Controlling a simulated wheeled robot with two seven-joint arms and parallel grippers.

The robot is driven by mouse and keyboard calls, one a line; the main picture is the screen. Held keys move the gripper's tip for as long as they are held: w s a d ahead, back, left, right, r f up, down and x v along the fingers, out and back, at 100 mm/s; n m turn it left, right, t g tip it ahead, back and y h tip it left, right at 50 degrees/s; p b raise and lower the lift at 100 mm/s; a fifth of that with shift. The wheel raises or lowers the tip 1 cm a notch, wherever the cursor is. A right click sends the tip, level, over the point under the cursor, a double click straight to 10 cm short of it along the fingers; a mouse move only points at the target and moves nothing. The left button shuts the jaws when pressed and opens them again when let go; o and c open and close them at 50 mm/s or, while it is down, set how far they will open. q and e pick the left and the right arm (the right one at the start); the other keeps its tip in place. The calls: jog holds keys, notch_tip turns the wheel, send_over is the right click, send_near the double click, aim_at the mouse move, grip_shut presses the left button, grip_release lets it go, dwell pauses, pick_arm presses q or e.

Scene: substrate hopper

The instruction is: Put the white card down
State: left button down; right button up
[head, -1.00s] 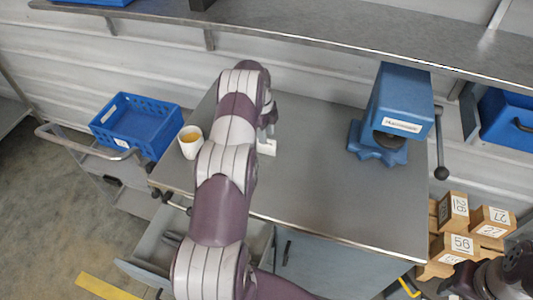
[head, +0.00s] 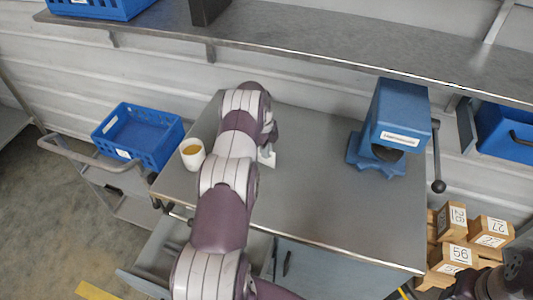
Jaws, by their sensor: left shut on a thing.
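The white card (head: 267,160) shows as a small pale patch at the far side of my left arm, over the grey bench top (head: 320,190). My left gripper (head: 268,148) is just above it and shut on it. Most of the gripper and part of the card are hidden behind my arm. I cannot tell whether the card touches the bench. My right gripper is not clearly visible; only a dark part of my right arm shows at the lower right.
A blue press (head: 397,125) with a lever stands at the right. A blue crate (head: 138,137) sits on a trolley at left. Numbered wooden blocks (head: 453,256) are stacked at lower right. The bench middle is clear.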

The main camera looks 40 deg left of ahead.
pick_arm(q)
jog(key=shift+r+b, duration=0.3)
jog(key=shift+r, duration=0.1)
jog(key=r+b, duration=0.1)
jog(key=d+r, duration=0.1)
jog(key=r, duration=0.1)
jog(key=shift+w+b, duration=0.15)
jog(key=shift+b, duration=0.2)
jog(key=w+d+r+b, duration=0.1)
jog(key=d+r, duration=0.6)
jog(key=d, duration=0.4)
jog(key=s+d+f+n, duration=0.4)
jog(key=s+d+n, duration=0.1)
jog(key=n, duration=0.3)
jog(key=s+d+f+n+t+y+b, duration=0.1)
jog(key=s+d+f+n, duration=0.3)
jog(key=d+n, duration=0.3)
jog(key=shift+s+d+f+n, duration=0.2)
jog(key=shift+s+n, duration=0.25)
jog(key=shift+n, duration=0.45)
